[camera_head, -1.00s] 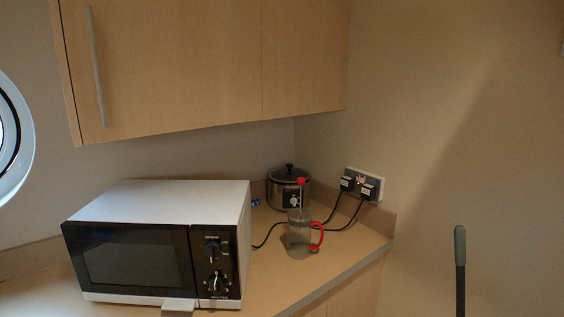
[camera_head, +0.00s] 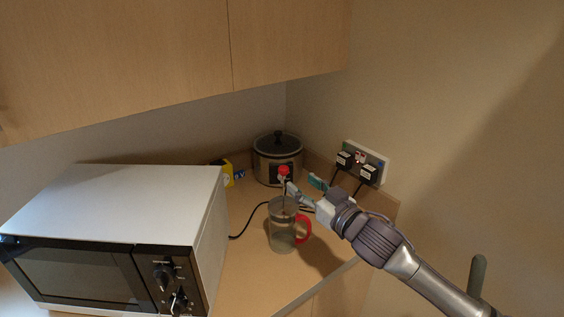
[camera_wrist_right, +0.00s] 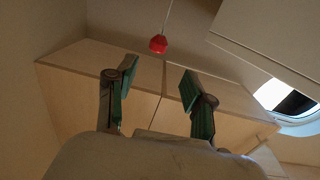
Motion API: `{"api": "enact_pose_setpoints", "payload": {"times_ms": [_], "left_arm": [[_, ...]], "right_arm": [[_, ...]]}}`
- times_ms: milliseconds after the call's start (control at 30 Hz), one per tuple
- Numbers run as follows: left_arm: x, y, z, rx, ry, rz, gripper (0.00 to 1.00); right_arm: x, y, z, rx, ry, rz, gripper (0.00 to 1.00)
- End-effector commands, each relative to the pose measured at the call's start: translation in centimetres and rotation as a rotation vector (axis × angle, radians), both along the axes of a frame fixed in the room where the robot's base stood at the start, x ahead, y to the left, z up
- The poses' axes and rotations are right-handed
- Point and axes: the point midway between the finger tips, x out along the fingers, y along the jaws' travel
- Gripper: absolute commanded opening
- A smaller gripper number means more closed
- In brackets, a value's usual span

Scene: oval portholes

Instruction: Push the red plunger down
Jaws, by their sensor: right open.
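The red plunger knob (camera_head: 284,170) sits on top of a thin raised rod above a glass press jug (camera_head: 282,236) with a red handle (camera_head: 304,229). The jug stands upright on the counter. My right gripper (camera_head: 303,183) is open and empty, just to the right of the knob and slightly below it in the head view. In the right wrist view the knob (camera_wrist_right: 158,44) shows beyond and above the open fingertips (camera_wrist_right: 158,75), with no contact visible. My left gripper is not in view.
A white microwave (camera_head: 120,200) stands left of the jug. A slow cooker (camera_head: 278,158) is behind it, with a yellow item (camera_head: 227,172) beside. Plugged sockets (camera_head: 366,163) are on the right wall. Wall cabinets (camera_head: 180,60) hang above. A black cable (camera_head: 247,222) lies on the counter.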

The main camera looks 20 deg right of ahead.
Motion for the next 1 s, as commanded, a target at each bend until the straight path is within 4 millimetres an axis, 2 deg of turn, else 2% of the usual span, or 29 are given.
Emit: {"api": "enact_pose_setpoints", "payload": {"times_ms": [33,167,400,600,867,1000], "left_arm": [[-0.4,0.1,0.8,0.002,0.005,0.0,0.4],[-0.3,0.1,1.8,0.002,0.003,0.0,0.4],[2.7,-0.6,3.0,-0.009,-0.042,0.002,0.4],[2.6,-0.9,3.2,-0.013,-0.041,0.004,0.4],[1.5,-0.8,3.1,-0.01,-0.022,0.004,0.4],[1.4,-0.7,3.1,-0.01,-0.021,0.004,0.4]], "right_arm": [[1.2,0.4,0.6,0.001,-0.002,0.0,0.53],[3.9,1.3,0.6,-0.001,-0.001,0.0,0.53],[7.4,2.4,0.3,0.0,0.0,-0.001,0.53],[8.5,2.7,0.1,-0.002,-0.001,0.0,0.53],[8.6,2.8,0.0,-0.002,0.0,0.0,0.53],[8.6,2.7,0.0,-0.002,0.0,0.0,0.31]]}}
